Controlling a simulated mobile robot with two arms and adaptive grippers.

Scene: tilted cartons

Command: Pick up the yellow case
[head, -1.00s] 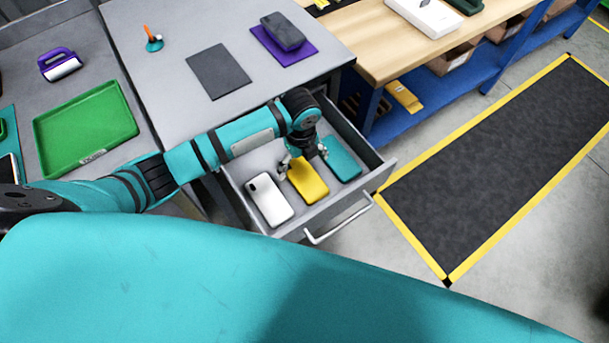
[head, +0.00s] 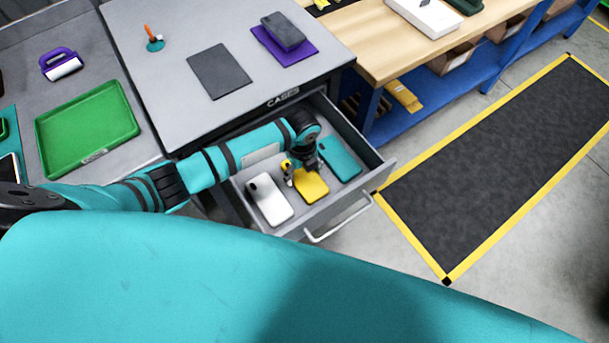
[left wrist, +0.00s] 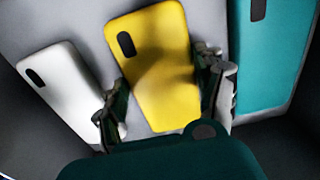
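The yellow case (head: 312,187) lies flat in the open drawer (head: 337,215), between a white case (head: 269,200) and a teal case (head: 341,160). My left gripper (head: 304,175) is down in the drawer over the yellow case and hides part of it. In the left wrist view my left gripper (left wrist: 165,112) is open, with one finger on each side of the yellow case (left wrist: 158,65). I cannot tell whether the fingers touch it. The white case (left wrist: 68,85) is close to the left finger, and the teal case (left wrist: 268,55) close to the right one. My right gripper is not in view.
The drawer walls stand close around the cases, with a handle (head: 340,222) at the front. On the worktop above lie a dark mat (head: 219,70) and a dark case (head: 283,31) on a purple mat (head: 266,42). A green tray (head: 88,128) lies at left.

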